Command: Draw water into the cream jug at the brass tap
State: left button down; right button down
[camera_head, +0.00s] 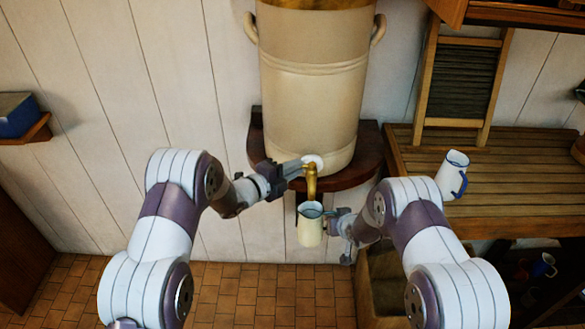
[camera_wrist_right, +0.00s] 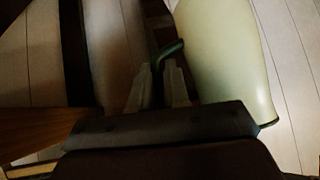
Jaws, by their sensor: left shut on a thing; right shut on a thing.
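The brass tap (camera_head: 311,183) sticks out low on the front of a large cream stoneware urn (camera_head: 312,90). The cream jug (camera_head: 310,229) hangs upright just below the spout, its dark-rimmed mouth under it. My left gripper (camera_head: 295,168) is shut on the upper part of the tap, coming from the left. My right gripper (camera_head: 332,215) is shut on the jug's handle at the jug's right side. In the right wrist view, the fingers (camera_wrist_right: 160,85) close on the dark handle, with the pale jug body (camera_wrist_right: 225,65) beside them. I cannot see water or the jug's inside clearly.
The urn stands on a dark rounded wall shelf (camera_head: 355,172). To the right, a slatted wooden counter (camera_head: 520,185) holds a white jug with a blue handle (camera_head: 452,172) and a washboard (camera_head: 463,80). A wooden bin (camera_head: 380,285) stands below. Tiled floor (camera_head: 265,295) lies open under the jug.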

pick_arm(q)
jog(key=shift+a+r, duration=0.1)
jog(key=shift+s+d+n+t+y, duration=0.2)
jog(key=shift+s+n+t+y, duration=0.15)
jog(key=shift+n+t+y, duration=0.55)
jog(key=shift+s+d+n+t+y, duration=0.2)
jog(key=shift+s+n+t+y, duration=0.25)
jog(key=shift+n+y, duration=0.8)
jog(key=shift+s+d+n+t+y, duration=0.25)
jog(key=shift+n+t+y, duration=0.5)
jog(key=shift+y, duration=0.6)
jog(key=c, duration=1.2)
grip_release()
jog(key=shift+a, duration=0.15)
jog(key=shift+o, duration=0.2)
jog(key=v, duration=1.1)
jog(key=shift+s+a, duration=0.2)
jog(key=shift+s, duration=0.2)
